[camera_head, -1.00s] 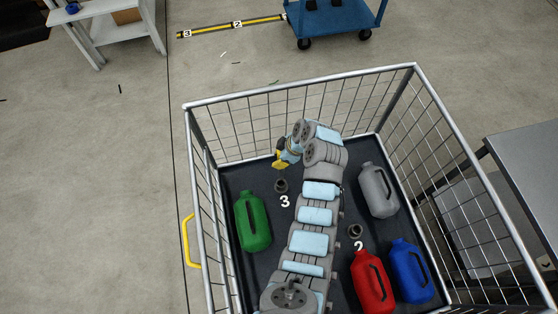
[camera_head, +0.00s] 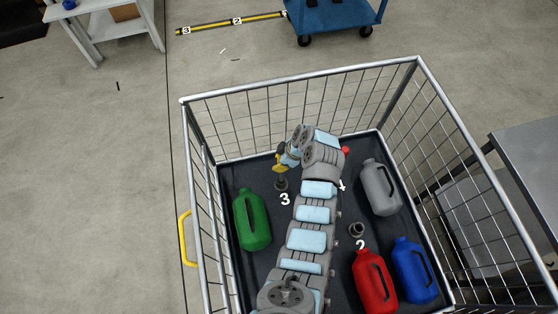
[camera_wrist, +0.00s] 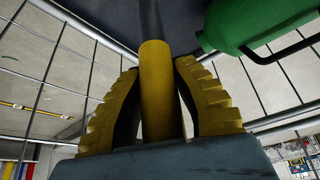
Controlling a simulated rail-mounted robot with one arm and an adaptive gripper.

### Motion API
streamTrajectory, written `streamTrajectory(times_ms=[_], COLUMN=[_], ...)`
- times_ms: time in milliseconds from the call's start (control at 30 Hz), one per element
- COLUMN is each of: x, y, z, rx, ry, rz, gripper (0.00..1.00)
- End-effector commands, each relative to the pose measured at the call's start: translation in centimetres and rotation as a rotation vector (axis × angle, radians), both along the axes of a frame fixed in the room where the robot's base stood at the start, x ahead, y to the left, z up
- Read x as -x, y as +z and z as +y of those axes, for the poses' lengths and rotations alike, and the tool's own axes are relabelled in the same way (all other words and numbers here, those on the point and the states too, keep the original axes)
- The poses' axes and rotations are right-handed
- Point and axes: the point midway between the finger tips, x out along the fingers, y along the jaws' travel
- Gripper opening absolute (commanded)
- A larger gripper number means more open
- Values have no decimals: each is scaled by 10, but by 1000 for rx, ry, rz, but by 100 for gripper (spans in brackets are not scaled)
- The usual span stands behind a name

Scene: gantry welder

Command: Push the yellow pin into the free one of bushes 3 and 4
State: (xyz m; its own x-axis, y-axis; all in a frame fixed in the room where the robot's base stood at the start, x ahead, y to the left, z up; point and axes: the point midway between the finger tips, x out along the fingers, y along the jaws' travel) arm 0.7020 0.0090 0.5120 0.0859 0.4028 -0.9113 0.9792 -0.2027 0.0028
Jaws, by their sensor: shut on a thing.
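The yellow pin (camera_wrist: 160,95) stands between the yellow fingers of my gripper (camera_wrist: 157,70) in the wrist view, and the gripper is shut on it. In the head view my gripper (camera_head: 279,163) is just beyond bush 3 (camera_head: 281,185), close to it in the picture. I cannot tell whether the pin touches the bush. Bush 3 is a dark ring and its opening is hard to make out. Bush 4 is hidden behind my arm; its label 4 (camera_head: 342,186) shows partly. A small red thing (camera_head: 345,150) shows just right of my arm.
The wire cage (camera_head: 300,83) surrounds the dark floor. A green jug (camera_head: 252,222) stands left, a grey jug (camera_head: 380,188) right, red (camera_head: 374,285) and blue (camera_head: 415,270) jugs at front right. Bush 2 (camera_head: 357,230) lies right of my arm.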

Motion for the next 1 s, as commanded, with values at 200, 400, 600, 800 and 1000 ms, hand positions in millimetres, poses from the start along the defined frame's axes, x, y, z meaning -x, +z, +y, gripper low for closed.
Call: streamTrajectory(times_ms=[200, 400, 600, 800, 1000], x=[0, 0, 0, 0, 0], y=[0, 0, -1, -5, -9], z=[0, 0, 0, 0, 0], rx=[0, 0, 0, 0, -1], ry=[0, 0, 0, -1, -1], rz=[-1, -1, -1, 0, -1], gripper=[0, 0, 0, 0, 0])
